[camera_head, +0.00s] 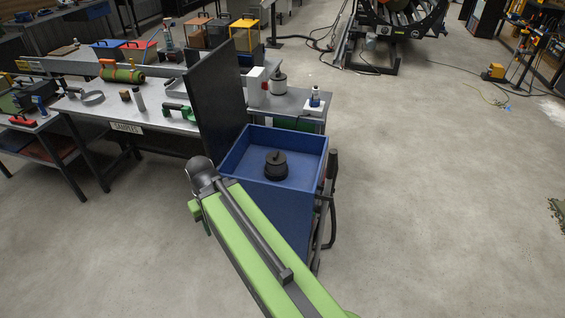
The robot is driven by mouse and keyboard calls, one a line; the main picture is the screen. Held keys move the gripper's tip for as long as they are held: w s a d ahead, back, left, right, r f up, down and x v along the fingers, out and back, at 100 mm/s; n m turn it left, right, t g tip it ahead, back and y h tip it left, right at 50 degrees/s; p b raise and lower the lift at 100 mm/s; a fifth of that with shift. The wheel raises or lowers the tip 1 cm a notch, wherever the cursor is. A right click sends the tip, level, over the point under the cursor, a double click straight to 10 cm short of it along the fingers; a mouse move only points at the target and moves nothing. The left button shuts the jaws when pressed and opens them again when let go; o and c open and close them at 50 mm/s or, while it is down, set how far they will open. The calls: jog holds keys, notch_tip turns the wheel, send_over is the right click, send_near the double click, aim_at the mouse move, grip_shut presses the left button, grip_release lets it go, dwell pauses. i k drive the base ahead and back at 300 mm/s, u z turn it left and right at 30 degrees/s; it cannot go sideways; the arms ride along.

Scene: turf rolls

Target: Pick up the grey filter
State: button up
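Two objects could be the grey filter, and I cannot tell which it is. A dark grey stepped cylinder (275,167) with a small knob on top stands upright in the blue tray (236,152) of a cart. A lighter grey round object (278,84) with a dark top stands on the bench behind. My green arm reaches up from the bottom edge, left of the cart, and ends in view at a dark rounded joint. My gripper's fingers do not show.
A tall dark panel (216,100) stands at the left side of the tray. Left of it, a bench (110,108) holds a green roll (122,75), a bottle and tools. Open concrete floor lies right of the cart, with cables farther back.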

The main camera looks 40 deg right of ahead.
aim_at(277, 161)
jog(key=z, duration=0.2)
jog(key=i, duration=0.85)
jog(key=u, duration=0.35)
